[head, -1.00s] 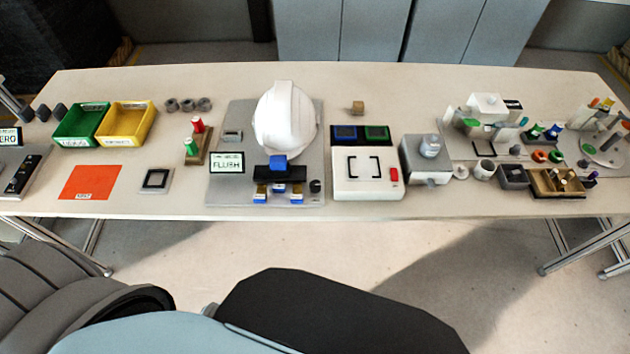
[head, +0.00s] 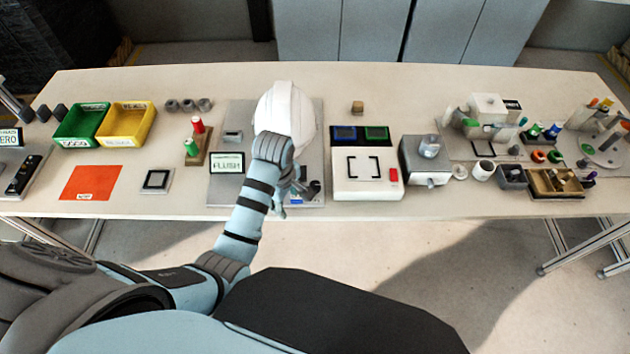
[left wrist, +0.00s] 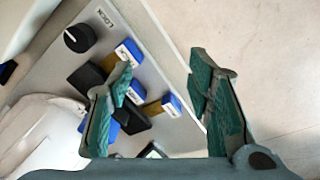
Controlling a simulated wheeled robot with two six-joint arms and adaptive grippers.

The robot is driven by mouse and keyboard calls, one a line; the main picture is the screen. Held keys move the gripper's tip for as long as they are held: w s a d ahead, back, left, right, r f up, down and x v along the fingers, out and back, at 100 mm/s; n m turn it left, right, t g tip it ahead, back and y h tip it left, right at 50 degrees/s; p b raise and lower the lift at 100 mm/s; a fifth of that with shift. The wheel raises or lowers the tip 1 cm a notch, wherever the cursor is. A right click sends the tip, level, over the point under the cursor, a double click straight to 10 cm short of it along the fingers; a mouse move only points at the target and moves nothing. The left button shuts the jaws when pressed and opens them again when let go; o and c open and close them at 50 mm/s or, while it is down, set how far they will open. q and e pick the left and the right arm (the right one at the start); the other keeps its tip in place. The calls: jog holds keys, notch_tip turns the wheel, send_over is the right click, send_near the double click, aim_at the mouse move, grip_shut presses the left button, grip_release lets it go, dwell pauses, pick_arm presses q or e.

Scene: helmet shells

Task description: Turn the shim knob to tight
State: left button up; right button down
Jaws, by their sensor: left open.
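A black round knob (left wrist: 80,38) with a white pointer line sits on the grey fixture plate (left wrist: 150,75) in the left wrist view. A small label beside it seems to read LOCK; I cannot read any "tight" mark. My left gripper (left wrist: 160,75) is open and empty, its green-padded fingers spread over the plate's edge, with the knob outside them. In the head view my left gripper (head: 298,192) is over the front of the fixture and hides much of its clamps. My right gripper is not in view.
The white helmet shell (head: 285,112) stands on the fixture behind my left wrist. Blue-tipped clamps (left wrist: 172,104) lie near the fingers. A FLUSH display (head: 227,162) is to the left, and a white device (head: 367,188) to the right.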

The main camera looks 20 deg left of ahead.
aim_at(315, 185)
pick_arm(q)
jog(key=w+d+r+n+g, duration=0.1)
jog(key=w+d+r+n, duration=0.3)
jog(key=w+r+n, duration=0.55)
jog(key=shift+m, duration=0.35)
notch_tip(315, 185, down, 14)
jog(key=b, duration=0.3)
jog(key=shift+d+r+b, duration=0.15)
jog(key=shift+r+b, duration=0.05)
jog(key=shift+b, duration=0.15)
jog(key=shift+c, duration=0.5)
grip_shut()
